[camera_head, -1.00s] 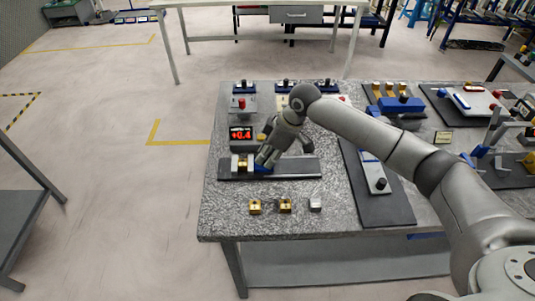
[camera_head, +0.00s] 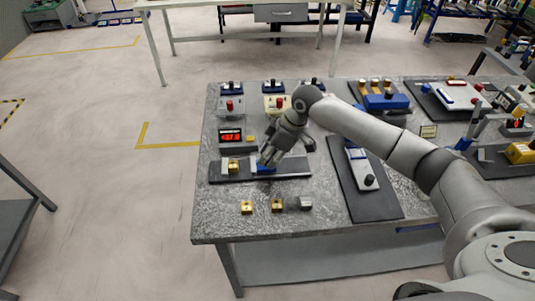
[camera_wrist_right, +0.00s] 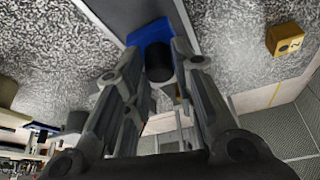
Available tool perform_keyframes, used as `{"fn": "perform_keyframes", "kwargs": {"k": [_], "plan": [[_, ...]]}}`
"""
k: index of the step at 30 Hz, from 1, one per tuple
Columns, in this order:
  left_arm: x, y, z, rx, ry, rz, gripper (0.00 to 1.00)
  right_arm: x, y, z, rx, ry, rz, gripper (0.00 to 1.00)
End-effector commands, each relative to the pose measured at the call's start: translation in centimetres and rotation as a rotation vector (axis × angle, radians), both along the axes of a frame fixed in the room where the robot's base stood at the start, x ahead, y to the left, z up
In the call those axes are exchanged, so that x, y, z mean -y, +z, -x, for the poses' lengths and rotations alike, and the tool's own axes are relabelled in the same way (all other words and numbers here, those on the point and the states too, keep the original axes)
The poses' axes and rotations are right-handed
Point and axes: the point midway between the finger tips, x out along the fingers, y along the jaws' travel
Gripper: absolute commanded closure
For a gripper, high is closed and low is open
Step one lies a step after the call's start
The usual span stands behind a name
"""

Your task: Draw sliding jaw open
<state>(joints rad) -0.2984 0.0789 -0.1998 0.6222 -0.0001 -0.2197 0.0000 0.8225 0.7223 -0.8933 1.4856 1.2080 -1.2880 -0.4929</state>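The jaw fixture lies on a dark base plate (camera_head: 298,169) at the near left of the stone-topped table. The sliding jaw (camera_head: 265,170) is blue. In the right wrist view the blue jaw (camera_wrist_right: 150,32) carries a black knob (camera_wrist_right: 159,66). A pale and yellow fixed jaw (camera_head: 234,167) stands to its left, with a visible gap between them. My right gripper (camera_head: 265,161) reaches down over the sliding jaw. In the wrist view its fingers (camera_wrist_right: 161,58) stand on both sides of the knob and appear closed on it. My left gripper is not in view.
A red-digit display (camera_head: 231,135) stands behind the fixture. Two yellow blocks (camera_head: 277,205) and a grey block (camera_head: 305,203) lie in front of it. A dark mat (camera_head: 377,204) with a blue-and-white device lies to the right. Several knobbed devices line the back edge.

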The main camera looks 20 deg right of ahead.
Motion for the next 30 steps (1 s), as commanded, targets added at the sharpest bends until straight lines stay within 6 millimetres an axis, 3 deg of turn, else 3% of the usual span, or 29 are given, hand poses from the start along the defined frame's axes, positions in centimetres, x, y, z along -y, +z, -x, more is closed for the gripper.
{"fn": "perform_keyframes", "kwargs": {"k": [3, 15, 30], "plan": [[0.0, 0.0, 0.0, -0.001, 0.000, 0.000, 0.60, 0.0, 0.0, 0.0, 0.000, 0.001, 0.000, 0.56], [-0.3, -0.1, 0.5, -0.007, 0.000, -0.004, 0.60, 0.2, 0.6, 0.1, 0.002, 0.001, -0.001, 0.56], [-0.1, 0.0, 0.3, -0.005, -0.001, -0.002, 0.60, 3.3, 9.3, 1.9, 0.004, 0.000, 0.000, 0.56]]}}
